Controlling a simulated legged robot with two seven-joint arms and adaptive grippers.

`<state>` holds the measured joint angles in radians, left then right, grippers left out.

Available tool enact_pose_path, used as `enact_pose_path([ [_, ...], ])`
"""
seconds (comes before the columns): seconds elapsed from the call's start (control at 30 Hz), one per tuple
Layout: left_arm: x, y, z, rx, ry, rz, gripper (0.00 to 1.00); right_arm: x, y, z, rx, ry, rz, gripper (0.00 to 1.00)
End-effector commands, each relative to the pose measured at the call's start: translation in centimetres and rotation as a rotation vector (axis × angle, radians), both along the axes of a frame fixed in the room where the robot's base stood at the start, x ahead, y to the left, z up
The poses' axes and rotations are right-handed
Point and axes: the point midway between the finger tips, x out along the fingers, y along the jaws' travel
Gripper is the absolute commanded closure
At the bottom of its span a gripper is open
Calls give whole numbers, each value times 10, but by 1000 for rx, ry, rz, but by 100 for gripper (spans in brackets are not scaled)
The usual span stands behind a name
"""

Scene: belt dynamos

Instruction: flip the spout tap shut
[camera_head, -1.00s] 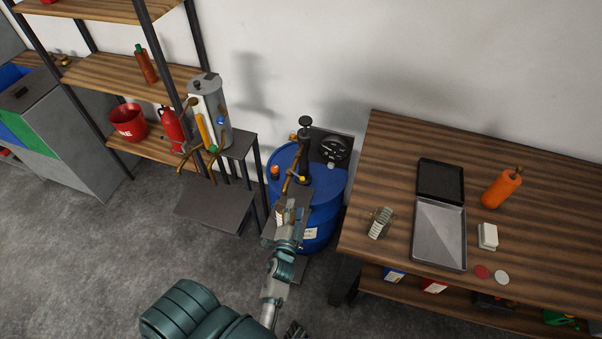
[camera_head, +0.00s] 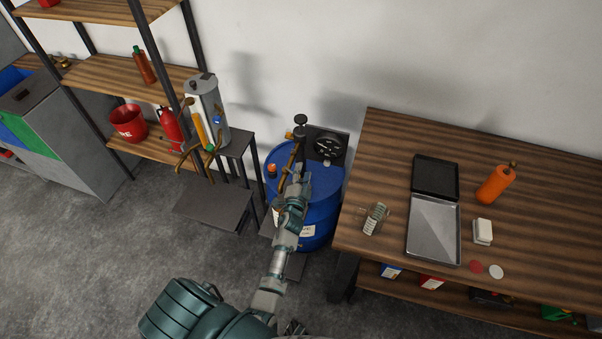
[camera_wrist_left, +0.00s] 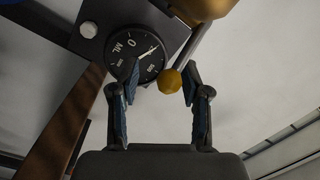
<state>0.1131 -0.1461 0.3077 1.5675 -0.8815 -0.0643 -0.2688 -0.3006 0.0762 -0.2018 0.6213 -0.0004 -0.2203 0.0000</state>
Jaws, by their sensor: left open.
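A blue drum (camera_head: 325,222) stands against the wall with a dark pump post (camera_head: 301,132) and a brass-coloured spout pipe (camera_head: 287,160) on top. A round black dial (camera_head: 327,147) sits behind it and shows large in the left wrist view (camera_wrist_left: 150,64). My left gripper (camera_head: 299,172) is over the drum top, by the spout. In the left wrist view it is open (camera_wrist_left: 159,68), with a small yellow knob (camera_wrist_left: 169,81) on a thin grey rod showing between its fingertips. I cannot tell whether the fingers touch it. The gripper partly hides the spout in the head view.
A wooden table (camera_head: 390,150) on the right holds an open tray (camera_head: 433,228), an orange bottle (camera_head: 496,184) and small items. A grey cylinder (camera_head: 206,105) and a low dark step (camera_head: 213,203) stand left of the drum. Floor in front is free.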

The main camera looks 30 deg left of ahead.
Motion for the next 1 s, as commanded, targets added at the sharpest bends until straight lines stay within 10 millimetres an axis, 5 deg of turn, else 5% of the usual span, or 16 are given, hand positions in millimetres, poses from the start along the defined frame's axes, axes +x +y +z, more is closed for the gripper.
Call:
enact_pose_path([
  [0.07, 0, 3, -1, -2, 1, 0, 53, 0, -6, 0, -7, -1, 1, 60],
  [0.27, 0, 11, -5, -9, 1, 1, 100, 0, -18, 0, -22, -1, 2, 60],
  [0.63, -3, 16, -12, -11, 17, 10, 100, 0, 8, -1, 10, 0, -3, 60],
  [0.83, -3, 18, -12, -13, 15, 10, 54, 0, 0, -1, 0, 1, 0, 60],
  [1.0, -2, 16, -9, -13, 9, 7, 53, 0, -10, 0, -12, 1, 1, 60],
])
